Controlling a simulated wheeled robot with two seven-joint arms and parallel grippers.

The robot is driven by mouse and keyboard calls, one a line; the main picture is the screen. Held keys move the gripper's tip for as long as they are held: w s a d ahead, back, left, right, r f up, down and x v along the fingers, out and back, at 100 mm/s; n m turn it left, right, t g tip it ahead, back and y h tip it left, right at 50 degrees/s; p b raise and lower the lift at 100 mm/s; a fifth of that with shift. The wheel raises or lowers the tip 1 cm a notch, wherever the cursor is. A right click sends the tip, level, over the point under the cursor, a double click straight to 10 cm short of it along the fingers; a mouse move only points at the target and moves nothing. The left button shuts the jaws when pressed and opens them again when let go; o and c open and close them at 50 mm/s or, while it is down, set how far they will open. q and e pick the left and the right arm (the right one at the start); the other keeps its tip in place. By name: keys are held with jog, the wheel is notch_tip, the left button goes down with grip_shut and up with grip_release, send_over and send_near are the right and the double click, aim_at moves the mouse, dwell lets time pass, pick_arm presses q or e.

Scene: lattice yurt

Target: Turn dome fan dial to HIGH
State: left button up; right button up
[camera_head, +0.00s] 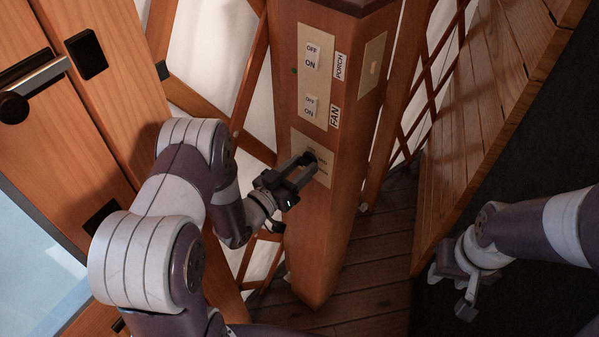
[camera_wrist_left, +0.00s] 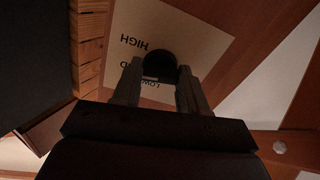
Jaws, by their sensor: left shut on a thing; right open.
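The dome fan dial (camera_wrist_left: 160,64) is a dark round knob on a cream plate (camera_wrist_left: 205,35), low on the wooden post in the head view. In the left wrist view the plate's lettering is upside down: HIGH, a partly hidden word ending in D, and LOW. My left gripper (camera_head: 306,164) reaches the plate from the left and is shut on the dial, a finger on each side. It covers much of the knob in the head view. I cannot tell which word the dial points to. My right gripper (camera_head: 449,291) is open and empty at the lower right, away from the post.
Above the dial, a switch plate (camera_head: 316,82) carries PORCH and FAN switches with OFF and ON marks. Another plate (camera_head: 372,64) is on the post's right face. A wooden door with a handle (camera_head: 38,76) stands left; a slatted wooden surface (camera_head: 480,110) is right.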

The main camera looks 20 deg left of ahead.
pick_arm(q)
jog(key=m+b, duration=0.1)
jog(key=m, duration=0.1)
jog(key=m+b, duration=0.2)
jog(key=m, duration=0.1)
jog(key=shift+w+a+r+m, duration=0.1)
jog(key=shift+w+r+m, duration=0.15)
jog(key=shift+r+m, duration=0.1)
jog(key=shift+r+m+h+b, duration=0.1)
jog(key=shift+m+h+b, duration=0.3)
jog(key=shift+m+b, duration=0.75)
jog(key=shift+m, duration=0.4)
jog(key=o, duration=1.1)
jog(key=shift+c, duration=0.2)
jog(key=shift+d+f, duration=0.25)
jog(key=r+b+v, duration=0.1)
jog(key=v, duration=1.1)
jog(key=shift+s+a+f+b, duration=0.15)
jog(key=shift+s+f+b, duration=0.1)
jog(key=shift+f+b, duration=0.05)
